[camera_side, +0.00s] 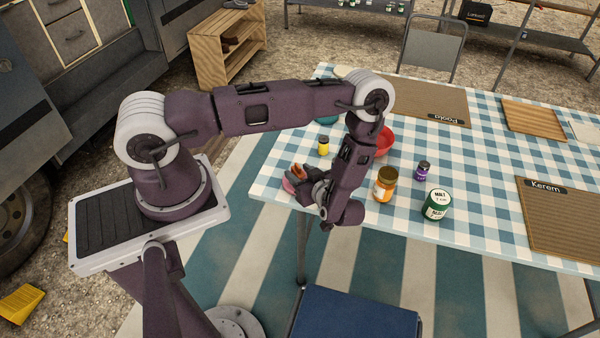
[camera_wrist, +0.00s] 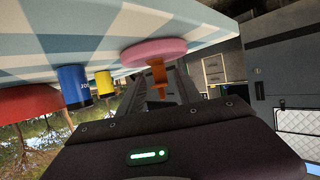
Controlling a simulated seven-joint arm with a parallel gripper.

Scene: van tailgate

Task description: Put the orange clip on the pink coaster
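The pink coaster (camera_wrist: 150,50) lies on the checked tablecloth, which appears at the top of the tilted wrist view. In the side view the coaster (camera_side: 288,186) shows partly at the table's near left corner. The orange clip (camera_wrist: 158,80) stands out from the coaster's face and appears to touch it. A bit of orange shows beside my gripper in the side view (camera_side: 298,172). My gripper (camera_wrist: 160,76) is open, with a finger on each side of the clip and gaps visible between. In the side view my gripper (camera_side: 303,182) is beside the coaster, partly hidden by my wrist.
A yellow jar (camera_side: 323,146) stands behind the coaster. A red bowl (camera_side: 384,142), orange jar (camera_side: 385,183), purple jar (camera_side: 423,171) and green tin (camera_side: 436,205) stand to the right. A blue jar (camera_wrist: 74,86) shows in the wrist view. The table's near edge is close to the coaster.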

